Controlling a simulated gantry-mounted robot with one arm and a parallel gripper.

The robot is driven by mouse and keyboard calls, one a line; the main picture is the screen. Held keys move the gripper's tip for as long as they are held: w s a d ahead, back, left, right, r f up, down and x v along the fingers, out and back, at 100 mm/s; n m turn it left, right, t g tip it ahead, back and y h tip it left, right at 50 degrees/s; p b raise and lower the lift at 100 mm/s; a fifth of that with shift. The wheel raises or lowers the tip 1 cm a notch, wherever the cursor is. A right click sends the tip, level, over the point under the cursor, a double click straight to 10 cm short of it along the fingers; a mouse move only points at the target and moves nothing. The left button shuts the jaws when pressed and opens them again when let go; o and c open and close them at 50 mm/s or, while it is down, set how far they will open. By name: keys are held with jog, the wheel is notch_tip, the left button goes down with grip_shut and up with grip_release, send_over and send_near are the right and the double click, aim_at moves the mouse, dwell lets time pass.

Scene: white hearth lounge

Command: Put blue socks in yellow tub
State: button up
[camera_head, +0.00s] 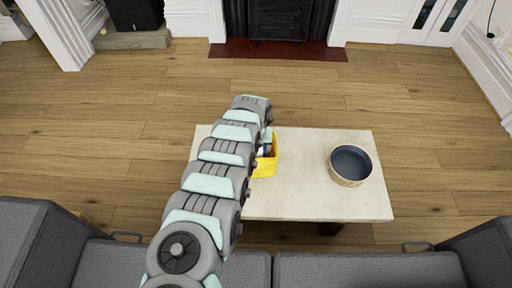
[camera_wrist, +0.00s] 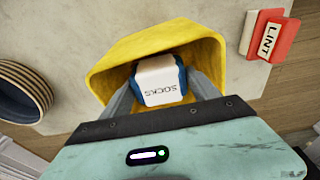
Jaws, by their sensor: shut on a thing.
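The yellow tub (camera_wrist: 108,66) stands on the pale table, seen from above in the wrist view. In the head view its yellow side (camera_head: 268,167) shows beside my arm, which hides the rest. The blue socks (camera_wrist: 181,79) have a white band marked "SOCKS", with blue showing at both sides. My gripper (camera_wrist: 160,92) is shut on the socks, one finger at each side. The socks appear within the tub's opening in the wrist view. I cannot tell whether they touch its bottom. The fingertips are hidden in the head view.
A round bowl or basket with a dark blue inside (camera_head: 351,162) stands at the table's right. A red thing labelled "LINT" (camera_wrist: 270,38) lies near the tub. The table top (camera_head: 305,190) is bare between tub and bowl. A grey sofa (camera_head: 370,272) lines the front.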

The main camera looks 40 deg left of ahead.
jog(key=o, duration=1.3)
jog(key=shift+o, duration=0.2)
jog(key=shift+r, duration=0.55)
notch_tip(320, 180, up, 12)
jog(key=s+d+p, duration=0.1)
jog(key=p, duration=0.5)
jog(key=shift+s, duration=0.15)
jog(key=shift+d, duration=0.1)
